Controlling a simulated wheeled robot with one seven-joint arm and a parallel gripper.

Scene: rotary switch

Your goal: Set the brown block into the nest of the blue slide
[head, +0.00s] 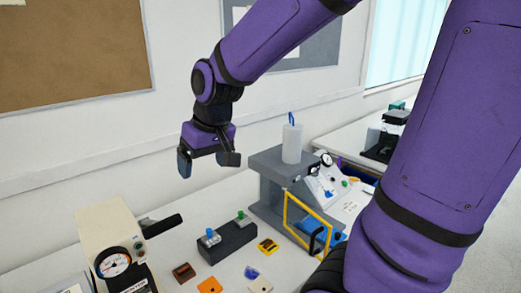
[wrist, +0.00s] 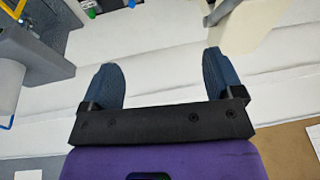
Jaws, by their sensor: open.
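The brown block (head: 184,272) sits on the white table near the front, between the gauge box and the dark switch box. The blue slide (head: 338,237) lies low at the right, by a yellow frame; its nest cannot be made out. My gripper (head: 207,163) is open and empty, held high above the back of the table, well above and apart from the brown block. In the wrist view my gripper (wrist: 160,72) shows two blue fingers spread apart with nothing between them; the brown block is not seen there.
A cream gauge box (head: 112,250) stands front left. A dark box with knobs (head: 227,243) is mid-table. A grey stand (head: 272,185) bears a white cylinder (head: 291,143). A yellow frame (head: 287,215) rises beside the slide. An orange piece (head: 209,286) lies near the brown block.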

